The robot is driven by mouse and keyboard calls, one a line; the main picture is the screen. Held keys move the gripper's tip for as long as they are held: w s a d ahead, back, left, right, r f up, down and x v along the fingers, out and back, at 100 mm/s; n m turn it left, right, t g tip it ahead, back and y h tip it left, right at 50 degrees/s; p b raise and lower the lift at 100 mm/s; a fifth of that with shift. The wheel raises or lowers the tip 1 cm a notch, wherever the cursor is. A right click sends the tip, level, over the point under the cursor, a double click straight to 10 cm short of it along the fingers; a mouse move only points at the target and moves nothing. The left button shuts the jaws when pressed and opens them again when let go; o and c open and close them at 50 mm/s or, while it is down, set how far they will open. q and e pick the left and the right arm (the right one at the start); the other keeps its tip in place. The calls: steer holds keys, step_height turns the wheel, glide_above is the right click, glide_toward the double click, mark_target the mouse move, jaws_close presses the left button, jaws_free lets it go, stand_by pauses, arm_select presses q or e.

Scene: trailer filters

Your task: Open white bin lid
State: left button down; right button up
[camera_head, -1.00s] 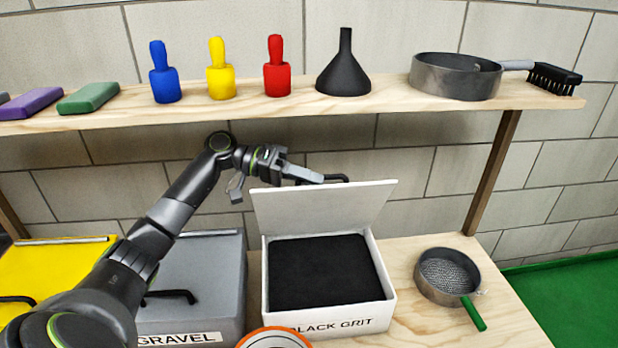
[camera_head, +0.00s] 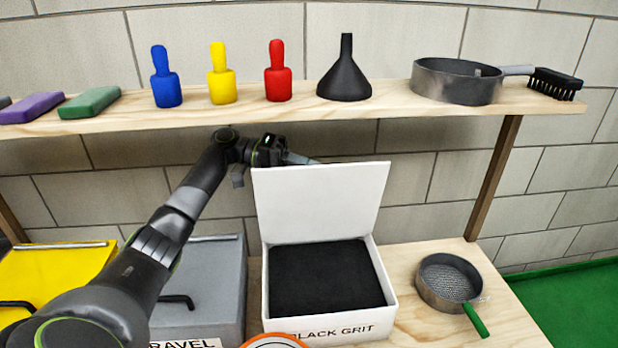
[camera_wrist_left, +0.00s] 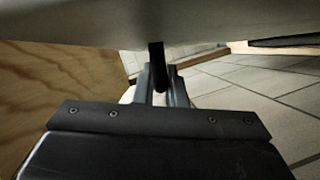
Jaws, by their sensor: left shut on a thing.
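The white bin (camera_head: 386,316), labelled BLACK GRIT, stands on the lower wooden table with black grit (camera_head: 325,278) inside. Its white lid (camera_head: 320,200) stands raised, nearly upright, at the bin's back edge. My left gripper (camera_head: 300,160) reaches behind the lid's top edge, and its fingertips are hidden by the lid in the head view. In the left wrist view the fingers (camera_wrist_left: 162,88) are shut on a dark bar, the lid handle (camera_wrist_left: 158,65), under the pale lid surface (camera_wrist_left: 150,28). My right gripper is not in view.
A grey GRAVEL bin (camera_head: 215,285) and a yellow bin (camera_head: 50,275) stand to the left. A sieve with a green handle (camera_head: 448,283) lies right. The shelf (camera_head: 400,115) above holds bottles, a funnel, a pan and a brush. An orange-rimmed round thing (camera_head: 275,341) is at the front.

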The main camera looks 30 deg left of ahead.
arm_select(q)
steer(key=shift+w+a+f+n+h+b, duration=0.1)
steer(key=shift+w+a+n+h+b, duration=0.05)
steer(key=shift+w+a+n+b, duration=0.45)
steer(key=shift+w+a+f+n+h+b, duration=0.1)
steer(key=shift+w+a+n+h+b, duration=0.15)
steer(key=shift+w+a+b, duration=0.4)
steer(key=shift+w+a+f+n+h+b, duration=0.1)
steer(key=shift+w+a+n+b, duration=0.3)
steer(key=shift+w, duration=0.45)
steer(key=c, duration=1.5)
jaws_free()
steer(key=shift+d, duration=0.1)
